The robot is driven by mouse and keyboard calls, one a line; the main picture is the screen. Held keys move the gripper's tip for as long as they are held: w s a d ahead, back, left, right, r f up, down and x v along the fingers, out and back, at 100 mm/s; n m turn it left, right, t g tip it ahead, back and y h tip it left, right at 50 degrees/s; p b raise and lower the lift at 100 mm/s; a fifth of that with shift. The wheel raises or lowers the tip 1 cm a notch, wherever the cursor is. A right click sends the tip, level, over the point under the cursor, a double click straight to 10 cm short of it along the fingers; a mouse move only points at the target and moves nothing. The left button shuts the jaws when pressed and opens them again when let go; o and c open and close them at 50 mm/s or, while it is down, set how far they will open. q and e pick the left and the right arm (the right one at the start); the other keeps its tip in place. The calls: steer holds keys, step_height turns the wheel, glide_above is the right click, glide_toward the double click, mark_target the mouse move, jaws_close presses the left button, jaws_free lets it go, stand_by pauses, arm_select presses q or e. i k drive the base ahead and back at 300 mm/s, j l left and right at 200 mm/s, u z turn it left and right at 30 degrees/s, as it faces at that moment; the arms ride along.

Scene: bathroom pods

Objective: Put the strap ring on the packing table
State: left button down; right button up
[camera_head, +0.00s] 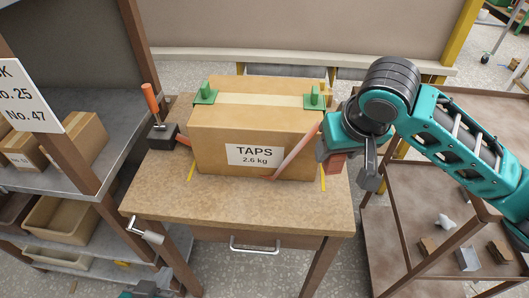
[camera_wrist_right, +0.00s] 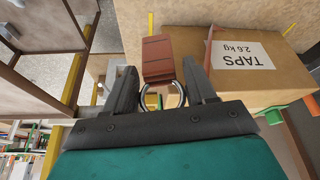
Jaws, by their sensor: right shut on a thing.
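The packing table (camera_head: 160,200) has a tan top and stands in the middle of the head view. A cardboard box (camera_head: 210,140) marked "TAPS 2.6 kg" sits on it. My right gripper (camera_head: 345,172) is beside the box's right end. In the right wrist view, the metal strap ring (camera_wrist_right: 180,97) is between the fingers of my right gripper (camera_wrist_right: 168,82), with folded red-brown strap (camera_wrist_right: 158,60) beyond it. A reddish strap (camera_head: 297,151) slants across the box's front right corner. A small part of my left arm shows at the bottom left; its fingers are unclear.
Green corner pieces (camera_head: 206,93) sit on the box top. An orange-handled tool (camera_head: 150,98) with a dark block stands left of the box. A vise-like clamp (camera_head: 146,230) is at the table's left edge. A brown rack (camera_head: 400,210) stands close on the right. The table's front strip is clear.

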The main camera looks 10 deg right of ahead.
mark_target(183, 195)
steer(key=i+j, duration=0.1)
steer(key=j, duration=0.35)
steer(key=i+j, duration=0.1)
steer(key=j, duration=0.35)
steer(key=i+j, duration=0.1)
steer(key=j, duration=0.75)
steer(key=i, duration=0.05)
